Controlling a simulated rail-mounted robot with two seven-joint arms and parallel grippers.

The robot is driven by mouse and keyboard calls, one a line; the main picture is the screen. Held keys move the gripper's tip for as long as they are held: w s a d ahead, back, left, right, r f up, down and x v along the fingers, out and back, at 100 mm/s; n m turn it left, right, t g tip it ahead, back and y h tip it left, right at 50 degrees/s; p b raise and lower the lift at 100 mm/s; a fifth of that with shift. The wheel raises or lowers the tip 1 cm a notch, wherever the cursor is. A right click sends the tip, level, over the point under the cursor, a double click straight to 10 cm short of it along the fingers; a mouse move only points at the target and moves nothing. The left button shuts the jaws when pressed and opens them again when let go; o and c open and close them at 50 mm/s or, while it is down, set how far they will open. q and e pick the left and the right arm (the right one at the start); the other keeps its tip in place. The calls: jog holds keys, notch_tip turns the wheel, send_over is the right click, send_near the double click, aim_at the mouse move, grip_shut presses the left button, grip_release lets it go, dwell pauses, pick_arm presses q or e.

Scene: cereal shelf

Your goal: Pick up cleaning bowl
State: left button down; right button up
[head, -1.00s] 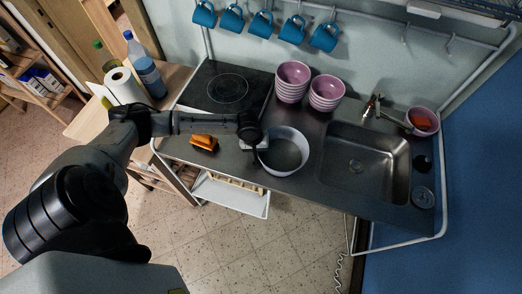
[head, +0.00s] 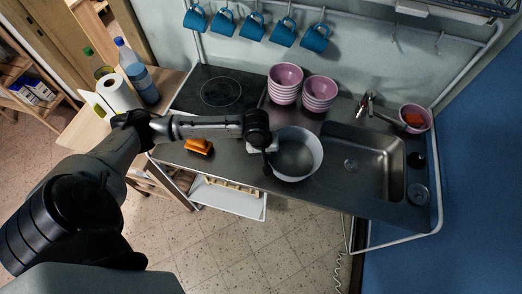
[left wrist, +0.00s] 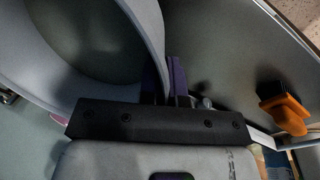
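The cleaning bowl (head: 313,158) is a wide pale grey-white basin over the steel counter, just left of the sink, in the head view. My left gripper (head: 268,160) is at its left rim. In the left wrist view the bowl (left wrist: 150,22) fills the upper left. Its wall passes between the two purple-dark fingers (left wrist: 166,82) of my left gripper, one inside and one outside, and the gripper looks shut on it. The bowl looks slightly raised, but its underside is hidden. My right gripper is not in view.
The sink (head: 360,165) lies right of the bowl, with a faucet (head: 365,104) behind. Stacked pink bowls (head: 285,78) stand behind it. An orange brush (head: 199,146) lies to the left. A pink bowl (head: 427,123) holds something orange. Blue mugs (head: 253,28) hang on the wall.

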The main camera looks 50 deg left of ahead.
pick_arm(q)
jog(key=shift+w+d+r, duration=0.15)
jog(key=shift+d+r, duration=0.4)
jog(key=shift+d, duration=0.3)
jog(key=shift+w+d+r, duration=0.1)
jog(key=shift+d+r, duration=0.45)
jog(key=shift+d, duration=0.3)
jog(key=shift+w+d+r, duration=0.15)
jog(key=shift+d+r, duration=0.4)
jog(key=shift+d, duration=0.3)
jog(key=shift+d, duration=0.15)
jog(key=shift+r, duration=0.1)
